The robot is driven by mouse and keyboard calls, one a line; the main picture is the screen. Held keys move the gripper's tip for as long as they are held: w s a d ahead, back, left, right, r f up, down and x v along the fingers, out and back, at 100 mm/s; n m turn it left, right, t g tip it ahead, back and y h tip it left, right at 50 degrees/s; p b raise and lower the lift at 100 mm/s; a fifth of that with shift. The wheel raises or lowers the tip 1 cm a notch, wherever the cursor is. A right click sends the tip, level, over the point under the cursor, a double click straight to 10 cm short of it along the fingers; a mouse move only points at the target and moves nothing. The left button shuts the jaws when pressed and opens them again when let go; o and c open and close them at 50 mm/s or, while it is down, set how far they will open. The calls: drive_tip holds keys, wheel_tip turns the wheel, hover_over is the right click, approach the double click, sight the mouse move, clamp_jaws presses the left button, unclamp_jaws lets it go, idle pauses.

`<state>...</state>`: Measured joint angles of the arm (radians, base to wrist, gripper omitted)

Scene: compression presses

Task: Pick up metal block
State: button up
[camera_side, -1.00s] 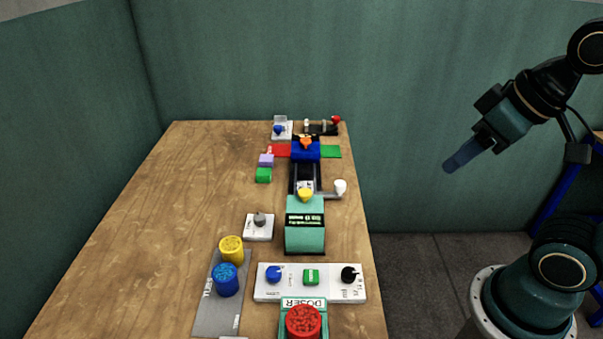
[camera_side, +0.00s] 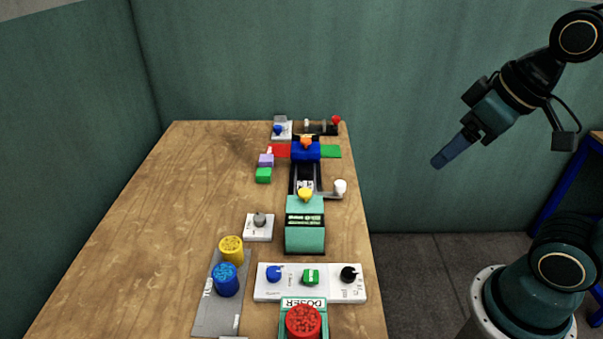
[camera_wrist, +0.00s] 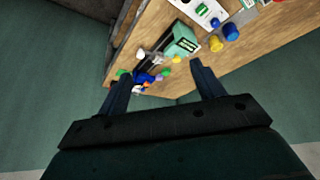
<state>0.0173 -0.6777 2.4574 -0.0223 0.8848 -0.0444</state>
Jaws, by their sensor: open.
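My gripper (camera_side: 440,161) hangs in the air to the right of the table, well apart from everything on it. In the wrist view my gripper (camera_wrist: 158,76) shows two dark fingers spread wide with nothing held between them. I cannot clearly pick out the metal block. A small light-grey piece (camera_side: 305,185) shows in the slot of the green press (camera_side: 304,238), beside its yellow tip, but it is too small to tell what it is. The press and its blue end block (camera_side: 306,152) also show in the wrist view, between and beyond the fingers.
The wooden table (camera_side: 150,220) is clear on its left side. A green block (camera_side: 263,175) and a purple block (camera_side: 266,160) sit left of the press. A white handle (camera_side: 340,187) sticks out right. Yellow and blue pots (camera_side: 226,280), a control panel (camera_side: 330,283) and the doser (camera_side: 303,322) stand in front.

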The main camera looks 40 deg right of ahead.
drive_tip(key=w+d+f+n+g+y, duration=0.15)
drive_tip(key=w+n, duration=0.25)
drive_tip(key=w, duration=1.3)
drive_tip(key=w+d+f+n+y, duration=0.1)
drive_tip(key=w+d+f+n, duration=0.1)
drive_tip(key=w+f, duration=0.5)
drive_tip(key=w+d+f+n, duration=0.2)
drive_tip(key=w+d+f, duration=0.2)
drive_tip(key=w+f, duration=0.4)
drive_tip(key=shift+d+f+g+y, duration=0.3)
drive_tip(key=shift+f+g+y, duration=0.05)
drive_tip(key=shift+f, duration=0.3)
drive_tip(key=shift+f, duration=0.1)
hover_over(306, 185)
drive_tip(key=s+d, duration=0.2)
drive_tip(key=shift+a+f, duration=0.15)
drive_tip(key=shift+f, duration=1.8)
drive_tip(key=shift+a+f, duration=0.1)
drive_tip(key=shift+f, duration=1.8)
drive_tip(key=shift+x, duration=2.6)
